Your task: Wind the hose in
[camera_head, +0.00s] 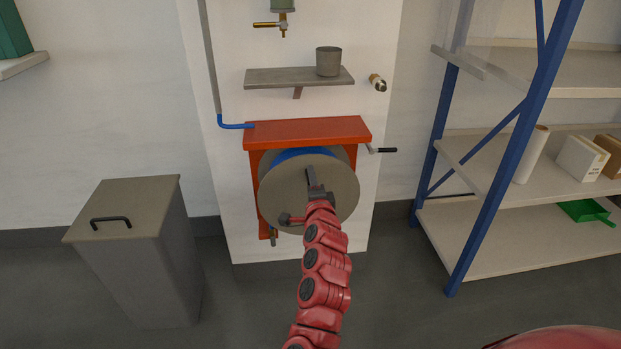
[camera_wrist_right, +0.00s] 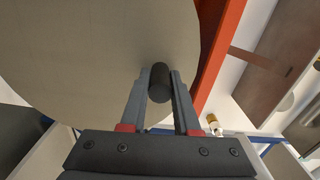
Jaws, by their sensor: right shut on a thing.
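The hose reel hangs under an orange-red bracket (camera_head: 308,131) on a white wall panel. Its large grey disc (camera_head: 338,203) faces me, and some blue hose (camera_head: 300,153) shows behind the disc's upper edge. A blue end piece (camera_head: 235,126) runs into the bracket at the left. My right gripper (camera_head: 313,178) is in front of the disc. In the right wrist view, its fingers (camera_wrist_right: 160,76) are shut on a black crank knob (camera_wrist_right: 160,88) that stands out from the disc. My left gripper is out of view.
A small black-gripped lever (camera_head: 383,150) sticks out right of the bracket. Above are a shelf (camera_head: 275,78) with a grey cup (camera_head: 328,61), a brass nozzle (camera_head: 377,82) and a tap (camera_head: 280,25). A lidded bin (camera_head: 150,250) stands left; blue-framed shelving (camera_head: 515,150) stands right.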

